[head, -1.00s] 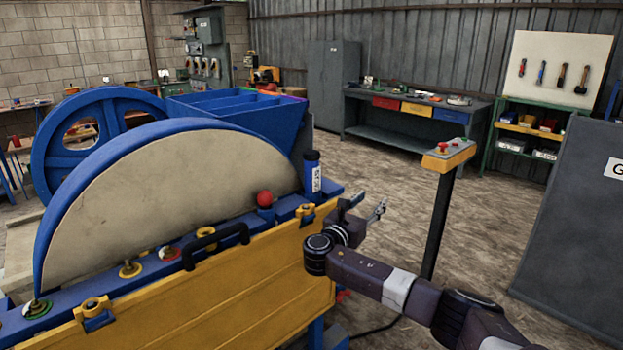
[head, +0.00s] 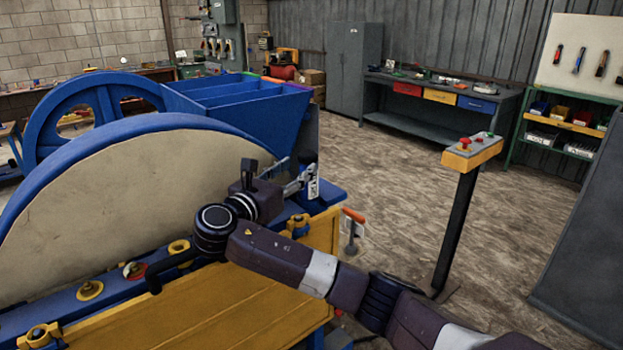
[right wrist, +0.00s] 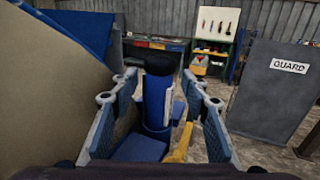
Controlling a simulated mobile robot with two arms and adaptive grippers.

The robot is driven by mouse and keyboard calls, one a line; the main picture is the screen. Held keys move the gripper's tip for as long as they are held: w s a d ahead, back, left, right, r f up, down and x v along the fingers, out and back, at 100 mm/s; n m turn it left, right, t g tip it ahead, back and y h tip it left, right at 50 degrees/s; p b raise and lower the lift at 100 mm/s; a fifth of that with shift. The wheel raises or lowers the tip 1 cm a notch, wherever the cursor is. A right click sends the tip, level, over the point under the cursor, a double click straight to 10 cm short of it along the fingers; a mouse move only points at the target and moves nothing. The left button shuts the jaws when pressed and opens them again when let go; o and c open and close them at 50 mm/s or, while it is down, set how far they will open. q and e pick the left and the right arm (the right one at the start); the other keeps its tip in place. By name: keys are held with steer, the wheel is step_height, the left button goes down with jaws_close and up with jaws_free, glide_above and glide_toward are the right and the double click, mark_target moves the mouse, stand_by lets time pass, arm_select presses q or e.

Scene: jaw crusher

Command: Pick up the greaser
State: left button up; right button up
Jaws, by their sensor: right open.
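The greaser appears to be the blue cylinder with a black top and white label, standing upright on the crusher's blue ledge (head: 332,192). In the head view the greaser (head: 313,188) is mostly hidden behind my right gripper (head: 296,174). In the right wrist view the greaser (right wrist: 156,98) stands in the middle, between the two fingers of my right gripper (right wrist: 158,92). The fingers are apart, one on each side, with a visible gap on the right; contact on the left is unclear. My left gripper is not in view.
The crusher's large blue-rimmed wheel guard (head: 120,190) rises close to the left of my right gripper. A yellow panel (head: 200,305) lies below. A control post (head: 472,152) stands to the right on open floor. A workbench (head: 432,100) is at the back.

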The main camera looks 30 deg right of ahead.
mark_target(303, 164)
steer(key=shift+p+x, duration=0.5)
steer(key=shift+x, duration=0.35)
steer(key=shift+p+x, duration=0.4)
steer(key=shift+x, duration=0.45)
steer(key=shift+w+d+f, duration=0.15)
steer(key=shift+w+d, duration=0.1)
steer(key=shift+d, duration=0.3)
steer(key=shift+w+d+f, duration=0.2)
steer(key=shift+w+d, duration=0.05)
steer(key=shift+d, duration=0.4)
steer(key=shift+w, duration=0.1)
steer(key=c, duration=0.6)
jaws_close()
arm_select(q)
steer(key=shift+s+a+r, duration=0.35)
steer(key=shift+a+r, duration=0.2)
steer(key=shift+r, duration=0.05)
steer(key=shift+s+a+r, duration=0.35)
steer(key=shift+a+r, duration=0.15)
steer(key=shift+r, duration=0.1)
arm_select(e)
steer(key=shift+r, duration=0.1)
